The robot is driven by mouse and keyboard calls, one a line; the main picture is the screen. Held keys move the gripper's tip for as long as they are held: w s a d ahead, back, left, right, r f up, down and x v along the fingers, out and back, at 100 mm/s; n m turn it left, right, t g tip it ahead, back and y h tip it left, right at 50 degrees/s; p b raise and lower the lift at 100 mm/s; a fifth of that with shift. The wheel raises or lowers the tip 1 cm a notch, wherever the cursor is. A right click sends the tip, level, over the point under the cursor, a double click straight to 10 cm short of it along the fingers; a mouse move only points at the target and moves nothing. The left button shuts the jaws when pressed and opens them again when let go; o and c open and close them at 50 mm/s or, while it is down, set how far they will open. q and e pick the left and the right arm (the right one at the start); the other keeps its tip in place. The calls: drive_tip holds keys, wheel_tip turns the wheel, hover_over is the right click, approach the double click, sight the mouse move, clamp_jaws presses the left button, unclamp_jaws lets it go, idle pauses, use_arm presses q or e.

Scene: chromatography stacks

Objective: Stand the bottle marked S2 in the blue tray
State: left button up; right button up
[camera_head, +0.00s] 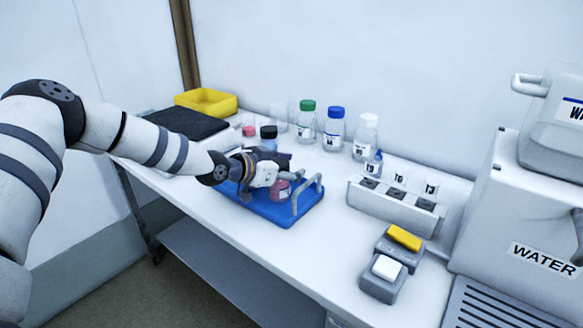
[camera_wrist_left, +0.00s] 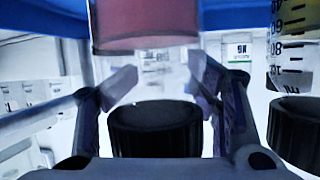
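A bottle with pink contents (camera_head: 280,190) is upright at the blue tray (camera_head: 262,208), beside its grey handle. In the left wrist view its pink part (camera_wrist_left: 145,22) and black cap (camera_wrist_left: 155,128) show, with blue tray behind. My left gripper (camera_head: 274,178) reaches over the tray from the left. Its fingers (camera_wrist_left: 163,82) sit on both sides of the bottle below the cap and look shut on it. No S2 mark can be read on this bottle, and whether its base touches the tray floor cannot be told. My right gripper is not in view.
A black-capped bottle (camera_head: 268,138) stands just behind the gripper. Bottles with green (camera_head: 307,120), blue (camera_head: 334,128) and white (camera_head: 366,138) caps stand along the back. A grey rack (camera_head: 392,206) is to the right.

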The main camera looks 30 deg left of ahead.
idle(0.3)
use_arm(q)
drive_tip(key=shift+r, duration=0.3)
drive_tip(key=p+v, duration=0.1)
drive_tip(key=v, duration=0.3)
drive_tip(key=r+p+v, duration=0.1)
drive_tip(key=p+v, duration=0.1)
drive_tip(key=v, duration=0.2)
drive_tip(key=shift+s+a+r, duration=0.1)
drive_tip(key=shift+s+r, duration=0.05)
drive_tip(key=shift+r, duration=0.05)
drive_tip(key=shift+s+a+f, duration=0.1)
drive_tip(key=shift+s+a, duration=0.1)
drive_tip(key=shift+s, duration=0.6)
drive_tip(key=shift+s+a, duration=0.2)
drive_tip(key=shift+s, duration=0.65)
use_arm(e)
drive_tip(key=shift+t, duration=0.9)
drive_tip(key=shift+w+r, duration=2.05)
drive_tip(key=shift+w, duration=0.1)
